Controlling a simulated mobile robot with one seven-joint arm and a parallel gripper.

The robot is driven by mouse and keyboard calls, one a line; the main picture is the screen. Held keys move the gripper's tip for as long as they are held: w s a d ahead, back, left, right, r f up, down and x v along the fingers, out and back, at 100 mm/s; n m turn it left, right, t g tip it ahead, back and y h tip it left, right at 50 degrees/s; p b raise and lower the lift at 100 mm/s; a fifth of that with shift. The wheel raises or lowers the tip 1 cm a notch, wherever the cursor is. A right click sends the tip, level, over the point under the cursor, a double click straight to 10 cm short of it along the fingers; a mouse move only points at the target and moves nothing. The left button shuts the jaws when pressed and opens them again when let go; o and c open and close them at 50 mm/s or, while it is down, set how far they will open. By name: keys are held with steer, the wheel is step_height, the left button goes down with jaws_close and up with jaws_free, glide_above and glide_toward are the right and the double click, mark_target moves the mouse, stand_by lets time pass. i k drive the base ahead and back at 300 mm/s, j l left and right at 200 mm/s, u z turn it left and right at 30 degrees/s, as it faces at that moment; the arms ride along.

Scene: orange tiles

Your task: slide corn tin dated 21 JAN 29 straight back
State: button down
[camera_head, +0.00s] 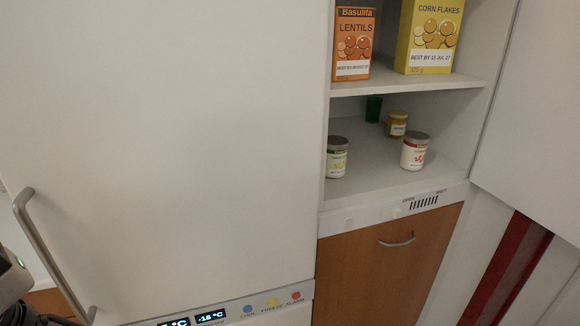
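Two white tins with grey lids stand upright on the lower shelf of the open cupboard. The right tin (415,151) has a red and white label and stands near the front right. Their names and dates are too small to read, so I cannot tell which is the corn tin dated 21 JAN 29. Dark parts of my arm show at the lower left edge, far from the tins; no fingertips can be made out.
Behind the tins are a small orange jar (397,124) and a dark green container (373,108). The upper shelf (405,82) holds a lentils box (353,44) and a corn flakes box (429,36). A white fridge-freezer door (170,130) with a handle (50,255) stands at left; an open door panel (535,120) is at right.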

mark_target(337, 149)
steer(key=l+u, duration=0.15)
steer(key=u, duration=0.25)
steer(key=i+l+u, duration=0.1)
steer(key=u, duration=0.25)
steer(key=l+u, duration=0.25)
steer(key=u, duration=0.15)
steer(key=l+u, duration=0.25)
steer(key=l, duration=0.25)
steer(key=k+l+u, duration=0.15)
steer(key=l+u, duration=0.15)
steer(key=l, duration=0.5)
steer(key=k+l, duration=0.15)
steer(key=l, duration=0.25)
